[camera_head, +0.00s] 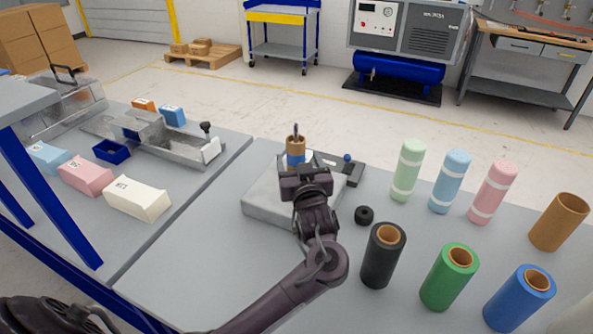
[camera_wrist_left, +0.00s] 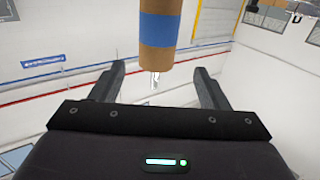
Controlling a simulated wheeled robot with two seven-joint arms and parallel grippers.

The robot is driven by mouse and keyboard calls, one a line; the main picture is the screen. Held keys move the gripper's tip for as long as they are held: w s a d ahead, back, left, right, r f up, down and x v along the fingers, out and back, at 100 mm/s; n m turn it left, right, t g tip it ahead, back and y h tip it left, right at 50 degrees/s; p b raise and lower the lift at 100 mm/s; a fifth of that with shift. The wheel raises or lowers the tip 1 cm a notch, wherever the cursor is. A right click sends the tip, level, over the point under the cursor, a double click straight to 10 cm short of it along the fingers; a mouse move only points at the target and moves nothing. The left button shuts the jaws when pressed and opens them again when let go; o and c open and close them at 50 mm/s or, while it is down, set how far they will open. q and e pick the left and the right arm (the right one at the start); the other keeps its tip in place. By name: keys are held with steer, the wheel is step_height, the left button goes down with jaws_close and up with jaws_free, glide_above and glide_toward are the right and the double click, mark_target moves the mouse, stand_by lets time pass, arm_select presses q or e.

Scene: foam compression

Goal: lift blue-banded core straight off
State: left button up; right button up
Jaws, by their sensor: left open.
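The blue-banded core (camera_head: 296,153) is a brown cardboard tube standing upright on the grey block-like base in the head view. A thin metal pin sticks out of its top. My left gripper (camera_head: 304,178) is in front of the core and hides its lower part. In the left wrist view, the core (camera_wrist_left: 160,28) comes down from the top edge, with its pin end lined up between the fingers. My left gripper (camera_wrist_left: 160,75) is open, with a gap on both sides of the core. I cannot tell how deep the core is between the fingers. My right gripper is not in view.
A grey base (camera_head: 265,205) lies under the gripper, with a small black knob (camera_head: 364,214) beside it. Black (camera_head: 382,258), green (camera_head: 449,278) and blue (camera_head: 518,300) rolls stand at right, with pastel bottles (camera_head: 449,182) behind.

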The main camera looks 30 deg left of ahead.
mark_target(298, 148)
arm_select(q)
steer(key=p+x, duration=0.1)
steer(key=x, duration=0.1)
steer(key=p+x, duration=0.1)
steer(key=x, duration=0.1)
steer(key=p+x, duration=0.1)
steer(key=x, duration=0.1)
steer(key=shift+w+r, duration=0.25)
steer(key=shift+w, duration=0.05)
steer(key=shift+w+a+f, duration=0.15)
steer(key=shift+w+a, duration=0.1)
steer(key=shift+w, duration=0.15)
steer(key=c, duration=1.3)
